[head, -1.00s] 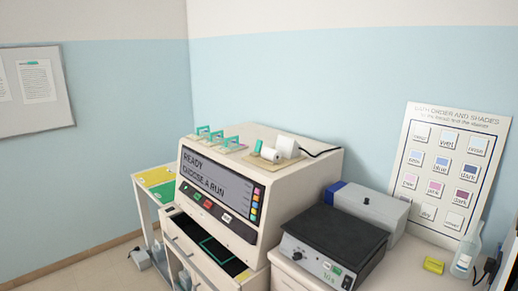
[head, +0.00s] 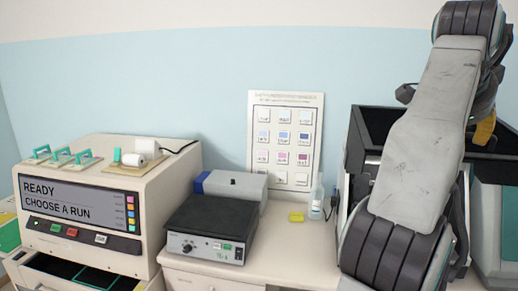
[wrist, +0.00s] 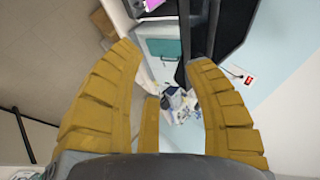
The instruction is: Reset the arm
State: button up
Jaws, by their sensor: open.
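My gripper (wrist: 168,65) shows in the wrist view with its yellow ribbed fingers spread wide apart and nothing between them. In the head view my grey arm stands raised at the right, and a bit of a yellow finger (head: 484,131) shows behind it. The rest of the gripper is hidden there by my arm.
The stainer (head: 88,230) reads READY, CHOOSE A RUN, with an open drawer (head: 70,275) below. A hot plate (head: 212,228), a grey-blue box (head: 235,187), a yellow block (head: 296,216) and a bottle (head: 316,198) stand on the counter. A black-topped unit (head: 373,125) is behind my arm.

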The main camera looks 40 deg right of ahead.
jog(key=d+f+n+y, duration=0.1)
jog(key=d+f+n, duration=0.5)
jog(key=f+n, duration=0.45)
jog(key=w+a+f+n+y, duration=0.1)
jog(key=w+a+f, duration=0.25)
jog(key=f, duration=0.25)
jog(key=w+a+f+n+y, duration=0.1)
jog(key=w+a+f+n, duration=0.1)
jog(key=a+f, duration=0.3)
jog(key=w+a+f+n+t+y+b, duration=0.1)
jog(key=w+a+f+n+y, duration=0.2)
jog(key=a+f, duration=0.55)
jog(key=w+a+f+n+y+b, duration=0.1)
jog(key=w+a+f+n, duration=0.3)
jog(key=a, duration=0.7)
jog(key=w+a+f+n+t+y+b, duration=0.1)
jog(key=a+n, duration=0.3)
jog(key=a, duration=0.6)
jog(key=w+a+f+n+t+y+b, duration=0.1)
jog(key=a+n, duration=0.4)
jog(key=a, duration=0.6)
jog(key=shift+w+a+f+t+b, duration=0.15)
jog(key=shift+a+f+t+b, duration=0.2)
jog(key=shift+f+t, duration=0.4)
